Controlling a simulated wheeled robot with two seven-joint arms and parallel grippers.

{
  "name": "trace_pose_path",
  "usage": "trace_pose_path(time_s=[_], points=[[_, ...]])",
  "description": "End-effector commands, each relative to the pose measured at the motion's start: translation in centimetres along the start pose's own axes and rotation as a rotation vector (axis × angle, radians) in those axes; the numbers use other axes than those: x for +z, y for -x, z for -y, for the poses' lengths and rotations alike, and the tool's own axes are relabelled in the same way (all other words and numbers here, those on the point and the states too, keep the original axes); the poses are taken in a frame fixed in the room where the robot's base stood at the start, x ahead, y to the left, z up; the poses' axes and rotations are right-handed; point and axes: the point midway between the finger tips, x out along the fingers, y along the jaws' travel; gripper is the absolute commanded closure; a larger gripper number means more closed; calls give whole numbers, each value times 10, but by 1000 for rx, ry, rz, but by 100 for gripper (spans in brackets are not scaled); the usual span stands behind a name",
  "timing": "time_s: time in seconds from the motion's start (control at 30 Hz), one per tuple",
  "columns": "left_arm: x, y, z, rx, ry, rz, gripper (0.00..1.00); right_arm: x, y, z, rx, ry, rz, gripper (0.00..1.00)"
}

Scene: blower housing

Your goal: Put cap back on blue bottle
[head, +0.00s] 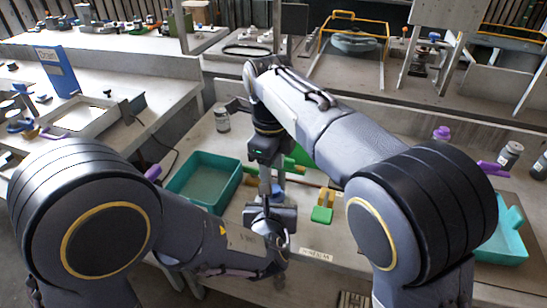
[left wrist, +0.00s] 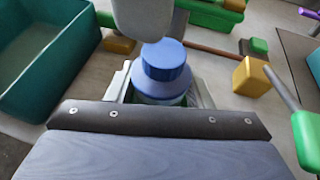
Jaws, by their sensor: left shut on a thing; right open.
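The blue bottle (left wrist: 153,88) stands between the fingers of my left gripper (left wrist: 160,92) in the left wrist view. A darker blue cap (left wrist: 166,58) sits on top of it; I cannot tell how firmly it is seated. In the head view the bottle (head: 278,191) shows only as a small blue patch, mostly hidden by the grippers. My left gripper (head: 270,207) is shut on the bottle. My right gripper (head: 268,178) is open just above the bottle and points down. A pale grey part over the cap in the left wrist view looks like a finger of it.
A teal tray (head: 205,178) lies left of the grippers and another teal tray (head: 503,243) at the far right. A yellow and green block piece (head: 323,207) lies just right of the bottle. A jar (head: 222,120) stands behind the left tray.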

Motion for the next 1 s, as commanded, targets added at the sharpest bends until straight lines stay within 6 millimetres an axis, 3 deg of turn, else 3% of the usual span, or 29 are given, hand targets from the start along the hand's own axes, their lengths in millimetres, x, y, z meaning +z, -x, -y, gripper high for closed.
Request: trace_pose_path(time_s=[1.0], points=[[0, 0, 0, 0, 0, 1, 100, -1, 17, 0, -8, 2666, 28, 52]])
